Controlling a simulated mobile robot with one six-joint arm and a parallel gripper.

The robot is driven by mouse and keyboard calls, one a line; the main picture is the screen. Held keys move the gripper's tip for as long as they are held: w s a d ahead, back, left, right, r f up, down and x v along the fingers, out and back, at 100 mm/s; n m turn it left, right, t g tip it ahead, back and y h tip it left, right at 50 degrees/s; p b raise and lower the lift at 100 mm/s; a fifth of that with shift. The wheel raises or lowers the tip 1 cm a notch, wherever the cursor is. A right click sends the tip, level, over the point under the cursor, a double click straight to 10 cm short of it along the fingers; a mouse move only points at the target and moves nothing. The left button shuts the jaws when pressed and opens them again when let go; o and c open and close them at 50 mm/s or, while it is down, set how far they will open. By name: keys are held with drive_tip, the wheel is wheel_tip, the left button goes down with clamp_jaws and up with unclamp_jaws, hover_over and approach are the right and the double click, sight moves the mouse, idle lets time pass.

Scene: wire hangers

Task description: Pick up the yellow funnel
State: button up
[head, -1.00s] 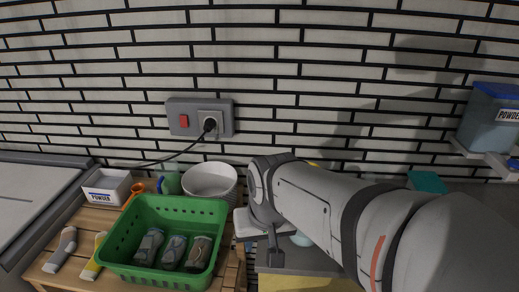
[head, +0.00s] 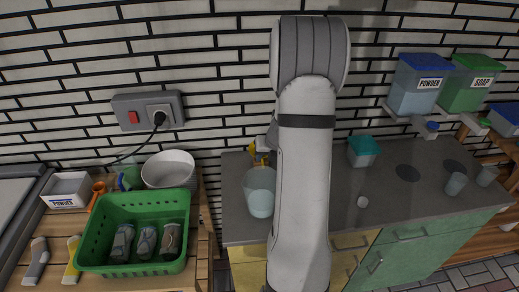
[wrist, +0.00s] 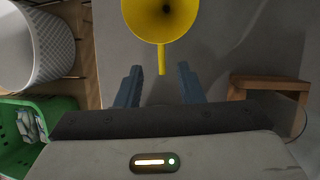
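The yellow funnel (wrist: 160,16) shows at the top middle of the wrist view, wide mouth facing the camera and narrow spout pointing towards my gripper. My gripper (wrist: 159,72) is open, its two dark fingers apart, with the spout's tip between them near the fingertips. I see no contact between the fingers and the funnel. In the head view, a small yellow part (head: 259,154), probably the funnel, shows at the back of the grey counter. My arm hides most of that spot and my gripper's fingers.
A pale blue translucent container (head: 260,192) stands on the grey counter (head: 400,205). A teal-lidded box (head: 363,152) and small cups are to the right. A green basket (head: 137,218) and white bowls (head: 168,169) are on the wooden table at left. A wooden stool-like thing (wrist: 268,84) is right.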

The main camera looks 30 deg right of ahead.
sight(263, 163)
drive_tip(key=shift+m, duration=0.3)
drive_tip(key=b+x, duration=0.1)
drive_tip(key=x, duration=0.7)
drive_tip(key=shift+s+d+b, duration=0.1)
drive_tip(key=shift+b, duration=0.25)
clamp_jaws()
